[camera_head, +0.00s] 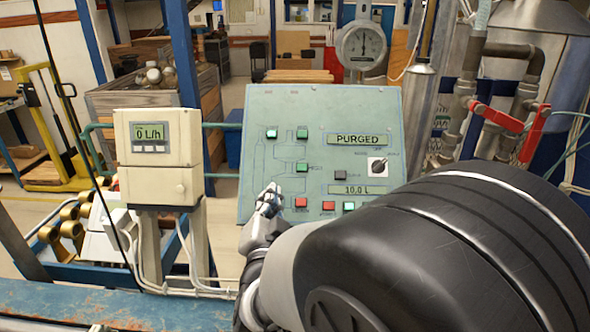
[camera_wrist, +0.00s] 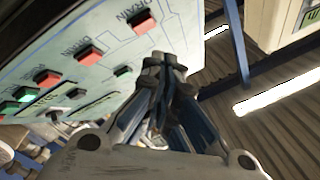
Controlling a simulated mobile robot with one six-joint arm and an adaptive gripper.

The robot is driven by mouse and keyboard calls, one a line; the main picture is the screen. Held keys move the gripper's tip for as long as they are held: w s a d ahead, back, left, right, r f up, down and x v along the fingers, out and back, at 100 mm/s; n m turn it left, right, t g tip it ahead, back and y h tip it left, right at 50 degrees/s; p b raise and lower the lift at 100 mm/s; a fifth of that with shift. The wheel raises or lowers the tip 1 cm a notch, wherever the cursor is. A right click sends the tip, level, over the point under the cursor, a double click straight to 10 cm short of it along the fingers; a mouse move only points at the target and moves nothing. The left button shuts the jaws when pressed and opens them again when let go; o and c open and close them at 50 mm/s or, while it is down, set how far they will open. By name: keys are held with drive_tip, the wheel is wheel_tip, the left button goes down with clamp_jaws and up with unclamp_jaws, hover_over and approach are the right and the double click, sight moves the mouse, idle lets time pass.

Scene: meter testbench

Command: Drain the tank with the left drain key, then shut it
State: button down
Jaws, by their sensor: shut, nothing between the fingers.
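The sloping grey-green control panel (camera_head: 262,110) stands in the middle of the head view. My gripper (camera_head: 268,197) is shut and empty in front of its lower left corner, hiding that part. In the wrist view two red keys carry the label DRAIN: one (camera_wrist: 144,22) just beyond my fingertips (camera_wrist: 165,62), matching the panel's left end, and one (camera_wrist: 89,55) farther along. The farther drain key also shows in the head view (camera_head: 301,202); the left one is hidden there. My fingertips look apart from the left key. The displays read PURGED (camera_head: 364,140) and 10.0 L (camera_head: 358,190).
Another red key (camera_head: 328,206) and a green key (camera_head: 349,206) continue the bottom row. A rotary knob (camera_head: 377,166) sits at the right. A meter box (camera_head: 158,158) reading 0 L/h stands left of the panel. A dial gauge (camera_head: 361,46) and red-handled pipes (camera_head: 507,122) stand behind.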

drive_tip(key=shift+w+f+b, duration=0.45)
drive_tip(key=shift+w+f, duration=0.15)
drive_tip(key=shift+w, duration=0.05)
drive_tip(key=shift+w+f+b, duration=0.15)
drive_tip(key=shift+b, duration=0.2)
idle(0.8)
drive_tip(key=shift+w+f+b, duration=0.15)
drive_tip(key=shift+w+b, duration=0.05)
drive_tip(key=shift+b, duration=0.1)
drive_tip(key=shift+w+f+b, duration=0.25)
drive_tip(key=shift+b, duration=0.25)
idle(0.6)
idle(0.4)
drive_tip(key=shift+s+r, duration=0.5)
drive_tip(key=shift+s, duration=0.1)
drive_tip(key=shift+s+d+r+p, duration=0.1)
drive_tip(key=shift+s+r+p, duration=0.7)
drive_tip(key=shift+s+r, duration=1)
